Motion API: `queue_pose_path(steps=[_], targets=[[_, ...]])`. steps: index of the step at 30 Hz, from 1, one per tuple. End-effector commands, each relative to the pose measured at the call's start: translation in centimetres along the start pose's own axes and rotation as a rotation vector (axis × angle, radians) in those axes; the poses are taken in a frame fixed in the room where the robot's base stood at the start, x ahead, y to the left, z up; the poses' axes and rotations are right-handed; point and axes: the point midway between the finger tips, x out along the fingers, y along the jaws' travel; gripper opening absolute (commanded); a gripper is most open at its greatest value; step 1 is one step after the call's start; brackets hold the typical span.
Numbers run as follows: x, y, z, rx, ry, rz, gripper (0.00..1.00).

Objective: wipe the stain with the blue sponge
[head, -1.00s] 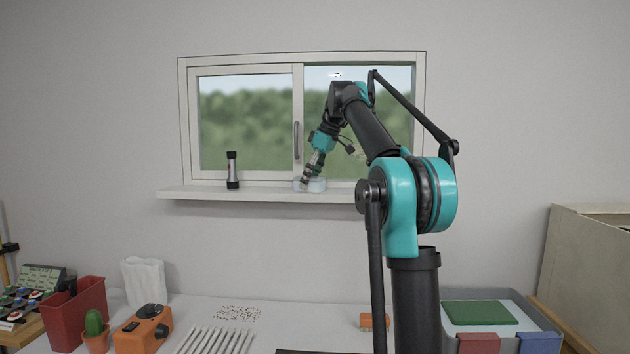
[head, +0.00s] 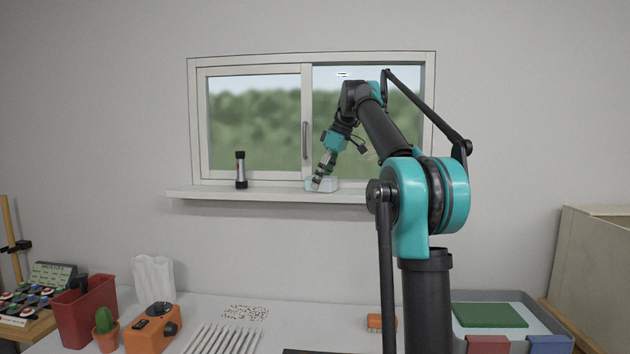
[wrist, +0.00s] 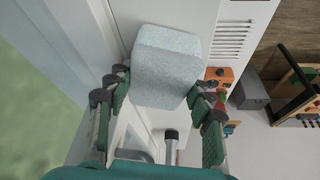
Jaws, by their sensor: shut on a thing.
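A pale blue, speckled, sponge-like block (head: 326,185) is at the window sill (head: 260,194), below the right pane. In the wrist view the block (wrist: 168,65) fills the space beyond the fingers. My gripper (head: 319,180) reaches down to it from above, and in the wrist view my gripper (wrist: 158,88) has a finger at each side of it. I cannot tell whether the block touches the sill. A patch of brown specks (head: 245,312) lies on the table (head: 290,325); I cannot tell whether it is the stain.
A black and silver flashlight (head: 240,170) stands on the sill, left of the block. The window frame (head: 309,120) rises behind. Below are an orange device (head: 153,328), a red bin (head: 86,310) and a grey tray (head: 562,325) with a green pad, red and blue blocks.

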Motion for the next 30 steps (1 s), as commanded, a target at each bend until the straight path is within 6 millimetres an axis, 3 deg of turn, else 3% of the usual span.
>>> queue_pose_path(steps=[8,20,30], targets=[[-0.3,0.3,0.8,0.001,0.0,0.0,0.29],[-1.2,1.1,3.6,0.001,0.0,0.001,0.29],[-1.3,1.2,3.7,0.0,-0.001,0.001,0.29]])
